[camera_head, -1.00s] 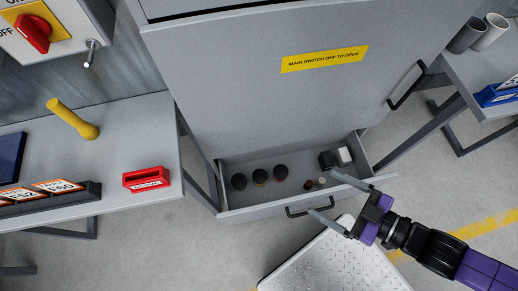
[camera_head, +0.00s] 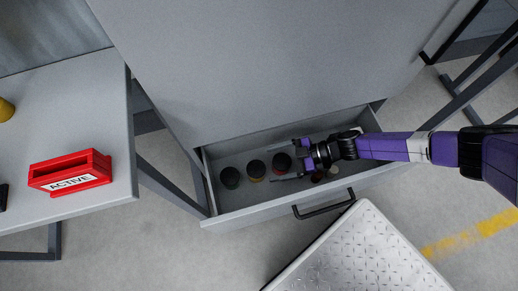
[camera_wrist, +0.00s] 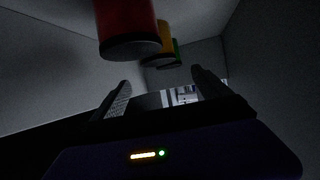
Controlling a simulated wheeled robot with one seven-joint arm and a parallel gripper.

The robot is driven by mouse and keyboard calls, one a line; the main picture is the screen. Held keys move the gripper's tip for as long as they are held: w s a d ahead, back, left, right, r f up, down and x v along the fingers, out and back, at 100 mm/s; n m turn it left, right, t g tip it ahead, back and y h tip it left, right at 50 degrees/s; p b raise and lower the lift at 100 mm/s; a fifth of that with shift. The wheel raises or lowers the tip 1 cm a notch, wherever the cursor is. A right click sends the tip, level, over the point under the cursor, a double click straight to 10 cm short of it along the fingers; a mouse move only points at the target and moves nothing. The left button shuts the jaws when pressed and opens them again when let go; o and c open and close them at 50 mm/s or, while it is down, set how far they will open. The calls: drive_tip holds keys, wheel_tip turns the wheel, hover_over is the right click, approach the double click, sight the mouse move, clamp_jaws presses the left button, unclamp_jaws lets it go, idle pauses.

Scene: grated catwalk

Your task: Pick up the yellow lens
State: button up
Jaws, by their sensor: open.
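The yellow lens (camera_head: 256,169) stands upright in the open drawer, between two similar dark-topped cylinders. In the head view mostly its dark top shows; its yellow side shows in the wrist view (camera_wrist: 166,38), partly hidden by the red one. The red lens (camera_head: 281,162) is nearest my gripper (camera_head: 284,161), and the green lens (camera_head: 230,178) is farthest left. My gripper is open and empty, with its fingers pointing left over the drawer around the red lens's place in the head view. The wrist view seems upside down, with the lenses hanging from the top.
The drawer (camera_head: 255,217) is pulled out from a grey cabinet (camera_head: 270,70). Small items at its right end are mostly hidden under my arm. A grey table (camera_head: 90,125) with a red ACTIVE block (camera_head: 70,172) stands left. A white tread-plate step (camera_head: 350,250) lies in front.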

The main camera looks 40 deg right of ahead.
sight(256, 169)
drive_tip(key=shift+w+a+f, duration=0.15)
drive_tip(key=shift+a+f, duration=0.05)
drive_tip(key=shift+f, duration=0.2)
drive_tip(key=shift+w+a+f, duration=0.1)
drive_tip(key=shift+a+f, duration=0.1)
drive_tip(key=shift+f, duration=0.2)
drive_tip(key=b+x, duration=0.3)
drive_tip(key=x, duration=0.3)
drive_tip(key=shift+w+a+f, duration=0.15)
drive_tip(key=shift+f, duration=0.1)
drive_tip(key=c, duration=1.4)
drive_tip(key=shift+r, duration=0.2)
drive_tip(key=shift+c, duration=0.2)
